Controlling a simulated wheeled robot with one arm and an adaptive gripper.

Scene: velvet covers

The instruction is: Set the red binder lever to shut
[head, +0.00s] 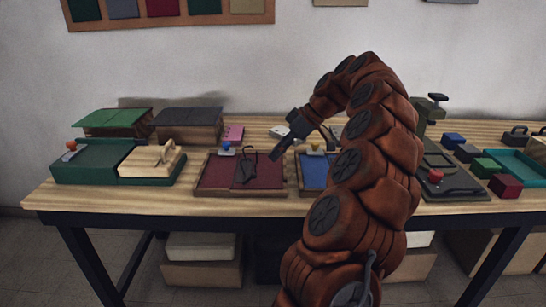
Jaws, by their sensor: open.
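The red binder (213,173) lies open and flat on the table, left of the picture's middle, with a dark red inside. A thin dark looped metal piece (245,168) stands at its middle, and a small blue knob (227,146) sits at its back edge. Which of these is the lever, and its exact position, I cannot tell. My gripper (303,149) is open and points down just right of the red binder's back right corner. One dark finger reaches towards the binder. I cannot tell whether it touches anything.
A green case (90,161) with a wooden block (150,160) stands left. A dark press (455,184) with a red knob and several small blocks are right.

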